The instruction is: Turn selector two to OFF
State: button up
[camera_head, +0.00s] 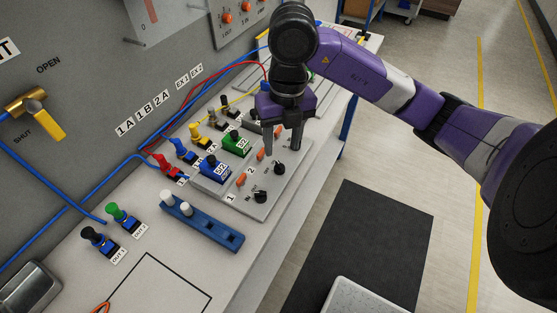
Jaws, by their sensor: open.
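A light grey panel (225,196) on the bench carries a row of small orange pieces, with numbers 1 and 2 legible beside the nearer ones. The orange piece by the 2 (241,180) stands left of my gripper. A near black knob (261,197) and a farther black knob (280,169) stand along the panel's right side, with small markings too tiny to read. I cannot tell which part is selector two or how it is set. My gripper (283,152) points down over the panel, open and empty, fingers apart. Its fingers partly hide the far orange pieces.
A blue rack (203,222) with white pegs lies nearer. Hoses run along the grey wall.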

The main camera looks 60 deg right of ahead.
aim_at(280, 164)
jog(key=f, duration=0.6)
jog(key=shift+w+a+f, duration=0.1)
jog(key=shift+a+f, duration=0.1)
jog(key=shift+f, duration=0.15)
jog(key=shift+c, duration=0.5)
grip_shut()
